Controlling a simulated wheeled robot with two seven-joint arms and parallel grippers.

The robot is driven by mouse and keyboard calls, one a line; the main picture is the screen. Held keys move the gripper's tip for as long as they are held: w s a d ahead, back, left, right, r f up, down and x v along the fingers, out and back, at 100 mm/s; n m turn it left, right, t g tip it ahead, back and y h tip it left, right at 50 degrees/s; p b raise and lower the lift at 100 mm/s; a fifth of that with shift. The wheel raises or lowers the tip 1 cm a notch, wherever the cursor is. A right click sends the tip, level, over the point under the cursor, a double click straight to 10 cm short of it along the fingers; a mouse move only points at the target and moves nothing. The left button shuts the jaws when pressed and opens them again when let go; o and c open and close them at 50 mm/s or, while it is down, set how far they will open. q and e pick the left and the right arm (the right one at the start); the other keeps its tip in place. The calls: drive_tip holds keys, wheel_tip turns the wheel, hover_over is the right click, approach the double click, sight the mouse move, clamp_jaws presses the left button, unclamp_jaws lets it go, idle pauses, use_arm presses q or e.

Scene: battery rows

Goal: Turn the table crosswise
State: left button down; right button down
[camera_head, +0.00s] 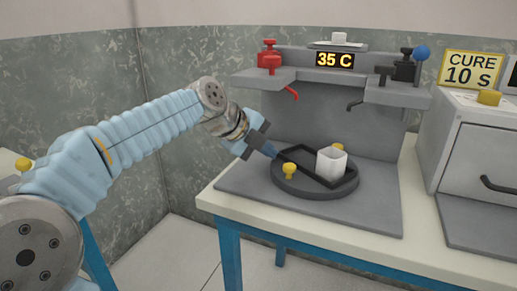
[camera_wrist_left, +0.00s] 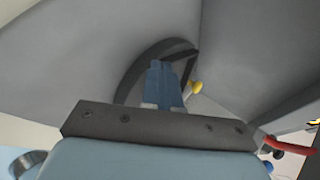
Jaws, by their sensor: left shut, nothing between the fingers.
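The table is a round dark turntable (camera_head: 318,191) on a grey plate, with a raised rectangular frame (camera_head: 299,164) across its top. A white square cup (camera_head: 331,164) stands upright at the right part of the frame. A yellow knob (camera_head: 289,171) stands on the near left side, and a second yellow knob (camera_head: 338,147) shows behind the cup. My left gripper (camera_head: 273,153) is shut and empty at the turntable's far left edge; I cannot tell whether it touches. In the left wrist view its blue fingers (camera_wrist_left: 165,82) are together beside the dark frame (camera_wrist_left: 150,62). My right gripper is out of view.
Behind the turntable stands a grey station with a red valve (camera_head: 269,58), a black valve (camera_head: 404,66) and a "35 C" display (camera_head: 335,60). A grey cure box (camera_head: 482,145) stands at the right. The front of the grey plate (camera_head: 345,217) is clear.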

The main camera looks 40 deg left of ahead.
use_arm(q)
drive_tip(key=shift+w+a+b, duration=0.25)
drive_tip(key=shift+w+b, duration=0.25)
drive_tip(key=shift+w, duration=0.15)
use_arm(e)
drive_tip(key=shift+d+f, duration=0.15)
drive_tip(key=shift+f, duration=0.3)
use_arm(q)
drive_tip(key=shift+w+a+f+b, duration=0.15)
drive_tip(key=shift+w+b, duration=0.15)
drive_tip(key=shift+w, duration=0.2)
drive_tip(key=shift+w+a, duration=0.15)
drive_tip(key=shift+w, duration=0.7)
drive_tip(key=shift+w+b, duration=0.4)
drive_tip(key=shift+w, duration=0.15)
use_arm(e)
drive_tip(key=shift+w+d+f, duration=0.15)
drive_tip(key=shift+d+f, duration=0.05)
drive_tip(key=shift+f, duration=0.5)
use_arm(q)
drive_tip(key=shift+w, duration=0.25)
